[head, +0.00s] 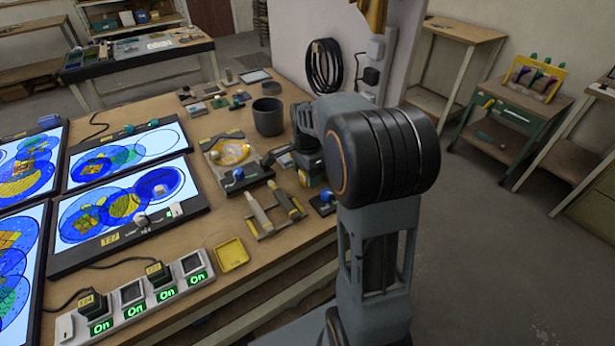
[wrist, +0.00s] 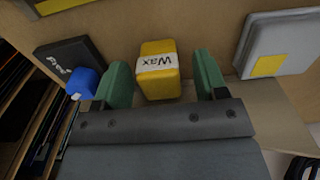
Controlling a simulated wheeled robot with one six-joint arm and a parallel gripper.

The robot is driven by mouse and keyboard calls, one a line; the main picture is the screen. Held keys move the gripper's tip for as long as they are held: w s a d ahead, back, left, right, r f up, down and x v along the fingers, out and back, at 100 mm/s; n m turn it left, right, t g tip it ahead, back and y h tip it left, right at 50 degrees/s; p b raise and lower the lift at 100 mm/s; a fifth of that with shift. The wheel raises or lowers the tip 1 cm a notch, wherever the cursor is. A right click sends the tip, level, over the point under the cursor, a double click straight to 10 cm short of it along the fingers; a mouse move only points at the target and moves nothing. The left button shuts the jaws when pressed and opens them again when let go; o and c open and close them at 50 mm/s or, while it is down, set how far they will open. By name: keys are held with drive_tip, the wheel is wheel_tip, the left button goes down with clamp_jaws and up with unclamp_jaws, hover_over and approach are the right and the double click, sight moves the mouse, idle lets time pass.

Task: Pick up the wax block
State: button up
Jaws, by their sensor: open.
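The wax block (wrist: 158,85) is a yellow block with a white "Wax" label, seen in the wrist view at the centre. It lies on the wooden surface. My gripper (wrist: 161,70) is open, with one green finger on each side of the block in the picture. Gaps show between the block and both fingers, and nothing is held. In the head view my own arm stands over the right edge of the workbench (head: 215,215), and I cannot make out the wax block there.
In the wrist view a black box with a blue knob (wrist: 82,82) is left of the fingers, and a grey case with a yellow label (wrist: 272,45) is at right. In the head view a dark pot (head: 268,117), a tool rack (head: 270,214) and a yellow tray (head: 231,254) stand nearby.

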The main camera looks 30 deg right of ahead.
drive_tip(key=shift+f, duration=0.15)
drive_tip(key=shift+c, duration=0.5)
drive_tip(key=c, duration=0.9)
drive_tip(key=shift+r, duration=0.5)
wheel_tip(320, 180, up, 2)
drive_tip(key=shift+r, duration=0.1)
drive_tip(key=shift+s+a+r, duration=0.7)
drive_tip(key=shift+s+r, duration=0.95)
drive_tip(key=shift+s, duration=0.6)
drive_tip(key=shift+s+a+r, duration=0.7)
drive_tip(key=shift+s+r, duration=0.9)
drive_tip(key=shift+s, duration=0.6)
drive_tip(key=shift+s+a+r, duration=0.7)
drive_tip(key=shift+s+r, duration=0.95)
drive_tip(key=shift+s, duration=0.6)
